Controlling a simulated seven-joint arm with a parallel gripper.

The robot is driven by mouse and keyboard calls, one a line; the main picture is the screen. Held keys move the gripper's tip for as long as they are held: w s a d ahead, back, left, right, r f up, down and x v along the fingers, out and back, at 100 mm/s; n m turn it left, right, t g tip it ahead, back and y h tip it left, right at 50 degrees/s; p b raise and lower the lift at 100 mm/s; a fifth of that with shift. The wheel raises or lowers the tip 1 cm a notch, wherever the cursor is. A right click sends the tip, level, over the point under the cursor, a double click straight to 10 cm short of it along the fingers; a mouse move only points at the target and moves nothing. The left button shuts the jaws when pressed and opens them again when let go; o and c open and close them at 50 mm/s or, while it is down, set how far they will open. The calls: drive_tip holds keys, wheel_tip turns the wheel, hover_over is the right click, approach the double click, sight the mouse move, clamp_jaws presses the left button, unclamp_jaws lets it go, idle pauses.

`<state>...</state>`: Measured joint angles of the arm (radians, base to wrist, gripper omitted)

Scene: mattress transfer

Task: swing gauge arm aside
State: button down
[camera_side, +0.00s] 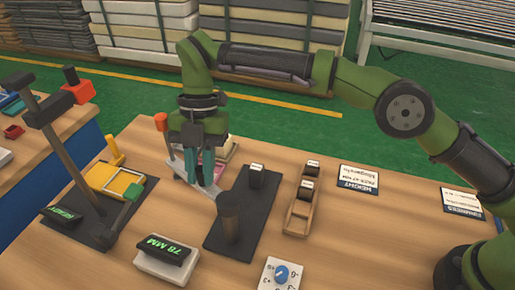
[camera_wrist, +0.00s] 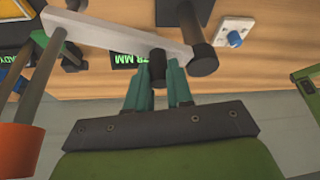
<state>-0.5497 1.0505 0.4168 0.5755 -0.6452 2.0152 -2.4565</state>
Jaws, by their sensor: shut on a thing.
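The gauge arm is a pale grey bar (camera_wrist: 115,30). In the side view its visible part (camera_side: 206,191) lies low under my gripper, by a dark upright post (camera_side: 230,218) on a black base plate (camera_side: 213,237). A handle with an orange-red top (camera_side: 161,121) stands near the bar's far end; it is at the lower left of the wrist view (camera_wrist: 18,137). My gripper (camera_side: 198,178) points down with teal fingers. The fingers hide part of the peg.
A 78 MM display (camera_side: 167,258) stands in front, left of a blue dial (camera_side: 281,274). A yellow tray (camera_side: 115,182) and a dark stand with a READY display (camera_side: 62,220) are at left. A wooden holder (camera_side: 299,213) stands right. Pink pieces lie partly hidden behind my gripper.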

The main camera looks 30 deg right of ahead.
drive_tip(key=shift+s+a+n, duration=0.15)
drive_tip(key=shift+a+n, duration=0.05)
drive_tip(key=shift+n, duration=0.1)
drive_tip(key=c, duration=1)
unclamp_jaws()
drive_tip(key=shift+d, duration=0.15)
